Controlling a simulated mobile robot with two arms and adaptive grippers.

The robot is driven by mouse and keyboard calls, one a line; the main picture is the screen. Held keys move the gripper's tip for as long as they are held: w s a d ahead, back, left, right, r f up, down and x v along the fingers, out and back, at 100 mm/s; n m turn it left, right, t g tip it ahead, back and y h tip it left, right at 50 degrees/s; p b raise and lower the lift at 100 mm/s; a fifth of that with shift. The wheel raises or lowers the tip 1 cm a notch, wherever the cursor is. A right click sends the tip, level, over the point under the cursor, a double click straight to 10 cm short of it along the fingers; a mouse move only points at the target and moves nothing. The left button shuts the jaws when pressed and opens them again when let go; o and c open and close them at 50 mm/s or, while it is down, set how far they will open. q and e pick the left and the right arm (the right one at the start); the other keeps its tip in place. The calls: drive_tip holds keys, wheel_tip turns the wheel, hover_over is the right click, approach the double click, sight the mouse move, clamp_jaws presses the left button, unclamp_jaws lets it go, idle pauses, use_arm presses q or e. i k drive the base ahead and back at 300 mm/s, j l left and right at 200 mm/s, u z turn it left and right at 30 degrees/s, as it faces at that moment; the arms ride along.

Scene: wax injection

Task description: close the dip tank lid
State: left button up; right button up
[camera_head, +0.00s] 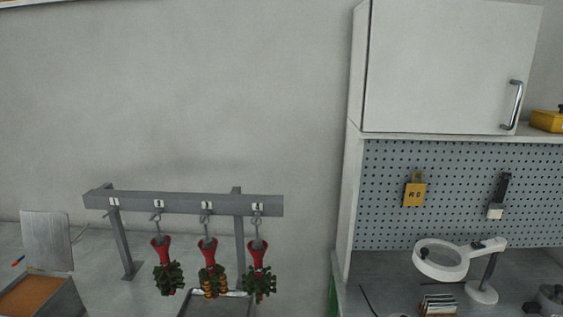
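What looks like the dip tank (72,302) is a grey metal box at the bottom left of the head view, with an orange-brown surface inside. Its front is cut off by the frame edge. A flat grey metal lid (46,240) stands nearly upright at the back of the box, so the box is open. Neither of my grippers shows in this view.
A grey rack (185,203) right of the tank holds three hanging red-and-green wax trees (208,262). A metal-rimmed tray (240,304) sits below them. A magnifier lamp (440,260), pegboard (450,180) and closed white cabinet (440,65) are at the right.

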sight(47, 238)
drive_tip(key=u, duration=1.6)
